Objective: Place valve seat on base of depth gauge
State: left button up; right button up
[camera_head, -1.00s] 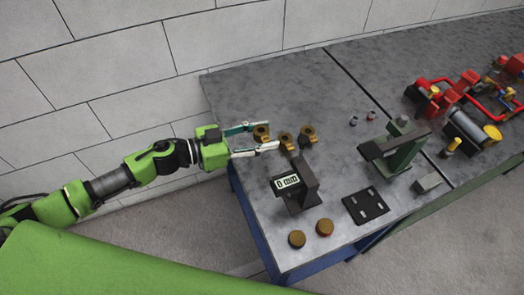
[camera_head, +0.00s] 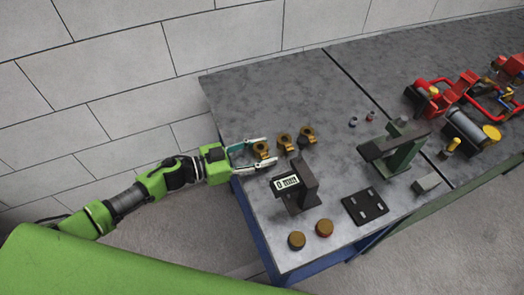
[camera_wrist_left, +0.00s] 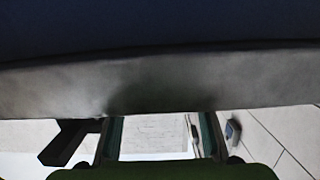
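A depth gauge (camera_head: 304,178) with a "0 mm" display stands near the left end of the table. Its dark base (camera_head: 296,204) shows bare in front. Three brass ring-shaped pieces sit behind it: left (camera_head: 261,151), middle (camera_head: 285,142), right (camera_head: 307,135). Two brownish round pieces (camera_head: 297,240) and (camera_head: 324,228) lie near the front edge. I cannot tell by looks which is the valve seat. My left gripper (camera_head: 267,152) has its fingers spread, with the left brass piece between their tips. My right gripper is out of view.
A black slotted plate (camera_head: 365,206), a green stand (camera_head: 396,148) and a grey block (camera_head: 427,183) stand right of the gauge. Two small pieces (camera_head: 354,121) lie behind. Red pump parts (camera_head: 440,95) fill the far right. The back left of the table (camera_head: 265,95) is clear.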

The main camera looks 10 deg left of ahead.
pick_arm(q)
jog(key=shift+o, duration=1.3)
jog(key=shift+f+b, duration=0.1)
jog(key=shift+b, duration=0.25)
jog(key=shift+s+a, duration=0.2)
jog(key=shift+a, duration=0.15)
jog(key=b+v, duration=0.2)
jog(key=v, duration=1.1)
jog(key=shift+s+d+b, duration=0.25)
jog(key=shift+s+b, duration=0.1)
jog(key=shift+b, duration=0.05)
